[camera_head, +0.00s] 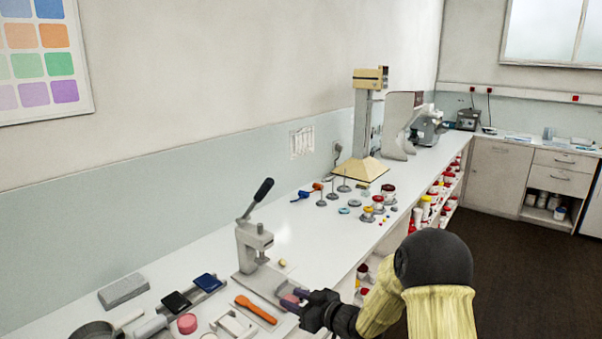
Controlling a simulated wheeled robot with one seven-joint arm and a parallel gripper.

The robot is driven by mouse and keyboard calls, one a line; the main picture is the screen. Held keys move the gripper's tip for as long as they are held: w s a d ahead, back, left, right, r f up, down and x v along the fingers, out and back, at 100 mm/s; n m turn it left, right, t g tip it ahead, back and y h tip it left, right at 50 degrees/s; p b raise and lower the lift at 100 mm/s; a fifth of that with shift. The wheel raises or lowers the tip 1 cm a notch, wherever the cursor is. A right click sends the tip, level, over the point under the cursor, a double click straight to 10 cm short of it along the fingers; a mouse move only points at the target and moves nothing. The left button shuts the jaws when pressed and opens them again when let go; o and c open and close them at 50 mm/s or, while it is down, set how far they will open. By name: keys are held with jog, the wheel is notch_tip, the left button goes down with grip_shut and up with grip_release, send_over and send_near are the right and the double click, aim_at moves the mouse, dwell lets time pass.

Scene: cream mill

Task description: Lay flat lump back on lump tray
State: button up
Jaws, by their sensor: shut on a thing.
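My gripper (296,298) reaches in from the lower right, low over the front edge of the white counter, just right of the lever press. Its purple-tipped fingers are shut on a small pinkish lump (289,298), mostly covered by the fingers. I cannot tell whether it touches the surface below. A pink round piece (187,323) lies at the lower left on the counter. A small yellowish lump (283,262) sits behind the gripper near the press. I cannot make out for certain which surface is the lump tray.
The grey lever press (254,245) stands close left of my gripper. An orange tool (256,310), a grey block (123,290) and dark-topped pieces (176,302) crowd the near counter. Weights and jars stand farther right, before a beige-topped column (370,80). Some counter behind the press is clear.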

jog(key=s+d+f+m+t+h, duration=0.2)
jog(key=d+f+m+h, duration=0.3)
jog(key=d+f, duration=0.3)
jog(key=s+d+f+m+t+h+p, duration=0.1)
jog(key=d+f+m+t+h, duration=0.2)
jog(key=f, duration=1)
jog(key=d+m+h, duration=0.2)
jog(key=d+h, duration=0.2)
jog(key=d, duration=0.1)
jog(key=shift+s+d+f+t, duration=0.15)
jog(key=shift+s+d+t, duration=0.15)
jog(key=shift+s+d, duration=0.05)
jog(key=shift+a, duration=0.1)
